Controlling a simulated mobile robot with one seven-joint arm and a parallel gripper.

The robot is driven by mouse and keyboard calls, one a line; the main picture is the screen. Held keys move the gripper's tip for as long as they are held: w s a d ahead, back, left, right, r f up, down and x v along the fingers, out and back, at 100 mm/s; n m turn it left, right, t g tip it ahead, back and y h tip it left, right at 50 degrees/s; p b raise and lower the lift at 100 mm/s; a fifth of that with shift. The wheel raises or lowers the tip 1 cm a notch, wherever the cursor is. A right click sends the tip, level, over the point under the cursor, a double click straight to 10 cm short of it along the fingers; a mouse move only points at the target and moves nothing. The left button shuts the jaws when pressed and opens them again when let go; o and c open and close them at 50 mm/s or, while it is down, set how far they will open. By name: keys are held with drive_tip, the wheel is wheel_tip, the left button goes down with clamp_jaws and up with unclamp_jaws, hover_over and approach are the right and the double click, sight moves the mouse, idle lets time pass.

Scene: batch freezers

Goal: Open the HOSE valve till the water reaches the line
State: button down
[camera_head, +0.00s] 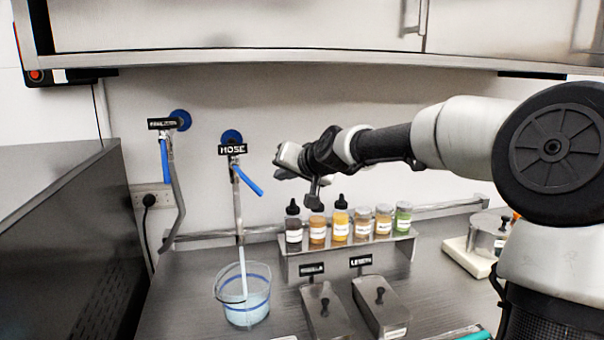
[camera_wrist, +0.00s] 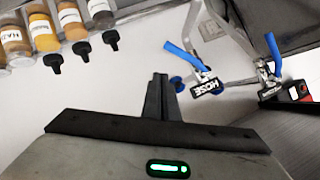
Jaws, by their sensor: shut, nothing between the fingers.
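The HOSE valve has a black HOSE label (camera_head: 232,149) and a blue lever (camera_head: 247,181) slanting down to the right. In the wrist view its blue lever (camera_wrist: 186,56) is beside the label. A pale stream (camera_head: 243,268) runs from its pipe into a clear bucket (camera_head: 222,294). Light blue water (camera_head: 247,310) stands in the bucket, and a blue line (camera_head: 258,278) rings its upper part. I cannot tell exactly how the surface sits against the line. My gripper (camera_head: 290,166) is to the right of the lever, apart from it. Its fingers (camera_wrist: 158,82) are shut and empty.
A second valve with a blue lever (camera_head: 164,160) is on the wall to the left. Several labelled bottles (camera_head: 341,222) stand on a rack below my gripper. Two lidded metal boxes (camera_head: 382,305) are in front. A dark metal machine (camera_head: 70,240) stands at the left.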

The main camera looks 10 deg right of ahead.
drive_tip(key=d+v, duration=0.1)
drive_tip(key=v, duration=0.6)
drive_tip(key=shift+f, duration=0.35)
drive_tip(key=c, duration=2.5)
unclamp_jaws()
idle(1.8)
